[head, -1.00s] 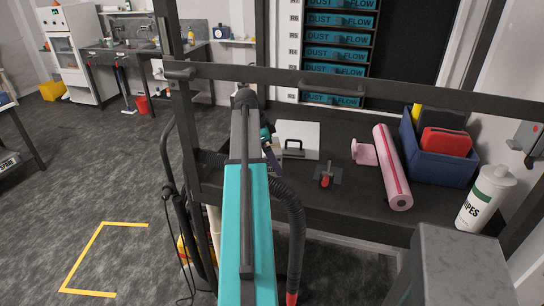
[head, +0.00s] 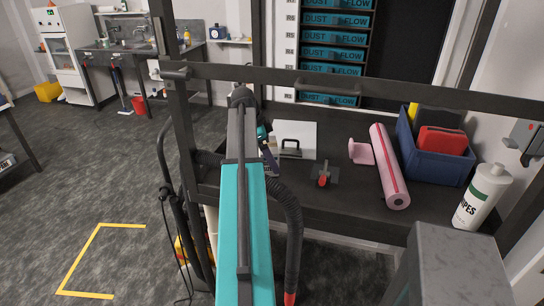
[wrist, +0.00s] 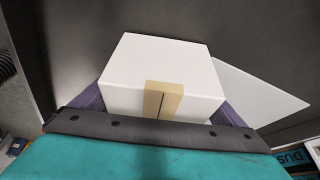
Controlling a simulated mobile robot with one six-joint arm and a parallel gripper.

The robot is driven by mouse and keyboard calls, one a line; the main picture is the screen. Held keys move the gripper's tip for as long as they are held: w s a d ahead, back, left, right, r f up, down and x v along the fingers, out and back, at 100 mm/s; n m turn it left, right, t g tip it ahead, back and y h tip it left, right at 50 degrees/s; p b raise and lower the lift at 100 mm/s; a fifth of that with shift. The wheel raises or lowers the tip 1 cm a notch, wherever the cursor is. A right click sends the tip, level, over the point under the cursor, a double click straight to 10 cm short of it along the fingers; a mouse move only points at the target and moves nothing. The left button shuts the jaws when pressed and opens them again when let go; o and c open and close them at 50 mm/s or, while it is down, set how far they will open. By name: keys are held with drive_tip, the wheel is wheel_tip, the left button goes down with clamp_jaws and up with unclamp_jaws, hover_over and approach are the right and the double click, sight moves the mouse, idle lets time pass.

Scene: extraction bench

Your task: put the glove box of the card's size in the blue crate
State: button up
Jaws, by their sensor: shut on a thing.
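My gripper (wrist: 161,106) is shut on a plain white box (wrist: 160,70), with a purple finger at each side of it. The box has a tan strip with a dark line down its near face; no size mark is readable. In the head view, my gripper (head: 270,158) is mostly behind my arm, over the left part of the bench, and the box cannot be made out. The blue crate (head: 430,170) stands at the right of the bench, well apart from my gripper. It holds a red item, a dark item and something yellow. I cannot make out the card.
On the dark bench, a white board with a black handle (head: 305,135), a red-handled tool (head: 323,178), a pink holder (head: 360,151) and a pink roll (head: 388,165) lie between gripper and crate. A wipes bottle (head: 483,195) stands before the crate. A dark rail (head: 400,93) crosses above.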

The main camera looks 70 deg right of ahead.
sight(273, 148)
drive_tip(key=shift+r+b, duration=1.05)
drive_tip(key=shift+r, duration=2.35)
drive_tip(key=shift+s+a+f, duration=0.1)
drive_tip(key=shift+a+f, duration=0.05)
drive_tip(key=shift+a, duration=1)
drive_tip(key=a+b, duration=0.2)
drive_tip(key=a, duration=1.3)
drive_tip(key=shift+s+a, duration=0.3)
drive_tip(key=shift+s, duration=0.15)
drive_tip(key=shift+w, duration=0.1)
